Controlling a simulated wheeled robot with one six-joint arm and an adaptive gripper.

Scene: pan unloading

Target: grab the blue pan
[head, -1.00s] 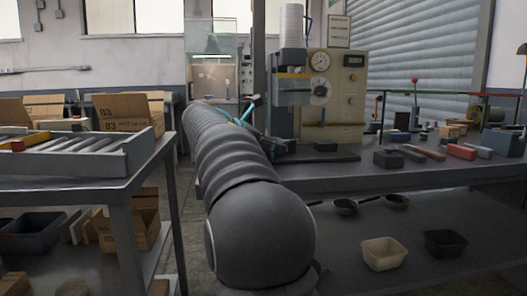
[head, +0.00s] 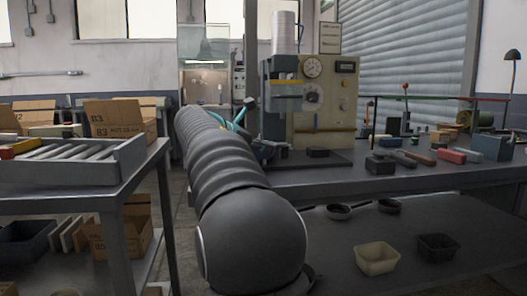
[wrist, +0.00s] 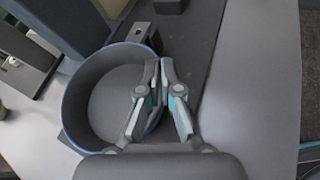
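The blue pan (wrist: 105,96) shows in the wrist view as a round, deep, grey-insided vessel with a blue rim. It fills the left middle of that view, and its inside looks empty. My gripper (wrist: 158,66) is at the pan's right side, with its fingertips close together and the pan's wall between them. One finger is inside the rim and one outside. In the head view my arm hides the pan, and only teal parts of my gripper show past the arm.
A workbench (head: 345,180) with a drill-like machine (head: 312,100) and several small blocks stands at right. Its lower shelf holds small pans (head: 339,212) and two bins (head: 376,258). A roller table (head: 75,170) with boxes (head: 118,118) stands at left. A floor gap separates them.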

